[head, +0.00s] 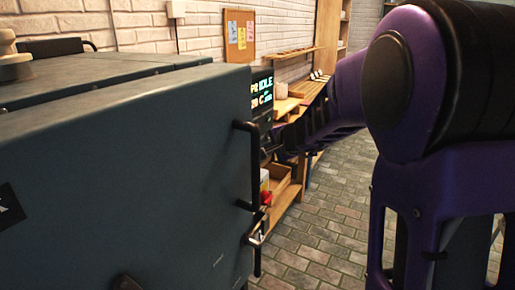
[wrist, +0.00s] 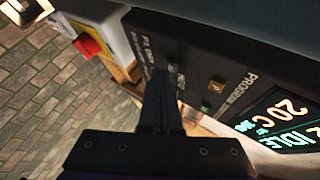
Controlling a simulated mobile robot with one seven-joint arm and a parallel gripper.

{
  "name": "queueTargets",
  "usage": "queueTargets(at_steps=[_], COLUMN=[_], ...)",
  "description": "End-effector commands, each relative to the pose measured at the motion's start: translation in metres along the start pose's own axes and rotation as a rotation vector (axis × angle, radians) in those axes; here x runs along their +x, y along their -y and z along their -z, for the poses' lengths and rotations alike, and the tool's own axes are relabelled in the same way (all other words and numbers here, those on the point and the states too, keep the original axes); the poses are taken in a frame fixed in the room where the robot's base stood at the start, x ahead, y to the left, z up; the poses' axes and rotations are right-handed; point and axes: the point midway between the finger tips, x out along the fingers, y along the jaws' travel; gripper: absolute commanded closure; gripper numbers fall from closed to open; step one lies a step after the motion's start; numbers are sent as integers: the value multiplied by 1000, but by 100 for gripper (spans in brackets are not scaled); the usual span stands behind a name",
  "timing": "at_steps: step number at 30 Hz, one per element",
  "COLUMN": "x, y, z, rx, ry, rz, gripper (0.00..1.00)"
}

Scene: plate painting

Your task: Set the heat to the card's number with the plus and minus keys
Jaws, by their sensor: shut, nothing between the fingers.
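The control panel's lit display (head: 261,92) reads IDLE and 20 C in the head view. The display also shows in the wrist view (wrist: 285,120), turned on its side. Beside it, the dark panel (wrist: 205,62) carries small printed labels and a small amber-lit key (wrist: 217,86). My gripper (wrist: 160,75) is shut and empty, its fingertips over the panel's labels; whether they touch a key I cannot tell. The fingers cover part of the panel, and I cannot pick out the plus and minus keys. Small coloured cards (head: 240,33) hang on a corkboard; their writing is too small to read.
The big grey kiln (head: 130,150) fills the left, with a dark handle (head: 254,185) at its edge. A red button (wrist: 88,46) on a yellow and pale box sits beside the panel. Wooden shelves (head: 285,190) stand behind. The brick floor (head: 335,215) is clear.

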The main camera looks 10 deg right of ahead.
Motion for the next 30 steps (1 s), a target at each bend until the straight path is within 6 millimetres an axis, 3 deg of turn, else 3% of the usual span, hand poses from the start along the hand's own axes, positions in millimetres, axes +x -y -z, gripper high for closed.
queueTargets(at_steps=[30], x=[5], y=[4], z=[-4], rx=[-1], ry=[1], rz=[0], gripper=[100])
